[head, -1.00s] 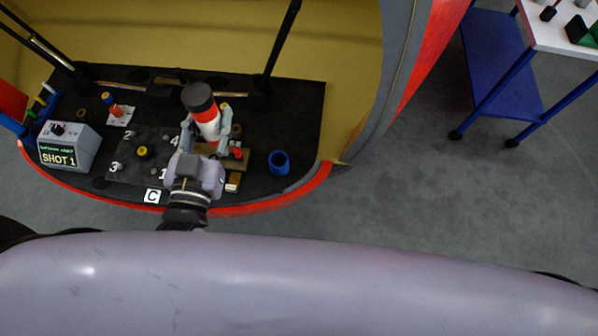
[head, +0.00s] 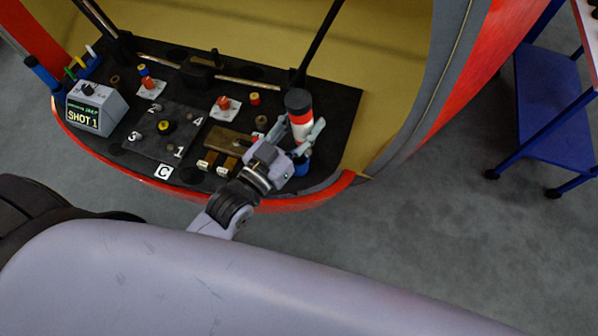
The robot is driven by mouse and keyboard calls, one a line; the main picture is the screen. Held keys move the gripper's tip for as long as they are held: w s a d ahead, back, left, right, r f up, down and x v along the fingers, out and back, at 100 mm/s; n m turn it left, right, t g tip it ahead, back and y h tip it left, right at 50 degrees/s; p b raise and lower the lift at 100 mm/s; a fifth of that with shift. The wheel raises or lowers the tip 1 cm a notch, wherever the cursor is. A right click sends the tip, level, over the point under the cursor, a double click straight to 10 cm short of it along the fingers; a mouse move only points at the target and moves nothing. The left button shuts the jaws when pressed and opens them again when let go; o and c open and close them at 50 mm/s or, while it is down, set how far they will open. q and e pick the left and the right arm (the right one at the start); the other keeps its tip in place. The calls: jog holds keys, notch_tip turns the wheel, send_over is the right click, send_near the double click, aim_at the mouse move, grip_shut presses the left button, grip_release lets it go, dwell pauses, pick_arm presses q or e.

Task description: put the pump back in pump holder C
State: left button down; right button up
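The pump (head: 299,116) is a white cylinder with a red band and a black top. It stands nearly upright at the right part of the black panel. My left gripper (head: 303,133) has its fingers around the pump's lower body and appears shut on it. A blue cup-shaped holder (head: 302,169) shows just below the pump and gripper, partly hidden by them. I cannot tell whether the pump's lower end is inside the cup or above it. My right gripper is not in view.
The black panel (head: 335,112) carries a grey SHOT 1 box (head: 95,108), a numbered plate (head: 150,145), a brown block (head: 228,139) and red-topped pieces (head: 223,103). Black struts (head: 320,40) rise behind. A blue cart (head: 550,95) stands right. Grey floor is free in front.

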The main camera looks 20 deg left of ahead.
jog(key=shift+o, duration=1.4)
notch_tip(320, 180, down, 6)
jog(key=b, duration=0.4)
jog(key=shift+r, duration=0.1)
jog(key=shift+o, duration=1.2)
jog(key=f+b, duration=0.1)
jog(key=b, duration=0.1)
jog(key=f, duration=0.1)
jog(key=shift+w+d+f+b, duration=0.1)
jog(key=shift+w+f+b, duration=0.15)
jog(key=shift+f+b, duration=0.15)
pick_arm(q)
jog(key=w+a+f+m+g+h, duration=0.2)
jog(key=w+a+f+m+h, duration=0.15)
jog(key=w, duration=0.45)
notch_tip(320, 180, down, 19)
jog(key=b, duration=0.2)
jog(key=shift+f+y, duration=0.2)
jog(key=shift+y, duration=0.25)
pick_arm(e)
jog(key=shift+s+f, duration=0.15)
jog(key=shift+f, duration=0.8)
pick_arm(q)
jog(key=shift+f+n, duration=0.1)
jog(key=shift+n, duration=0.15)
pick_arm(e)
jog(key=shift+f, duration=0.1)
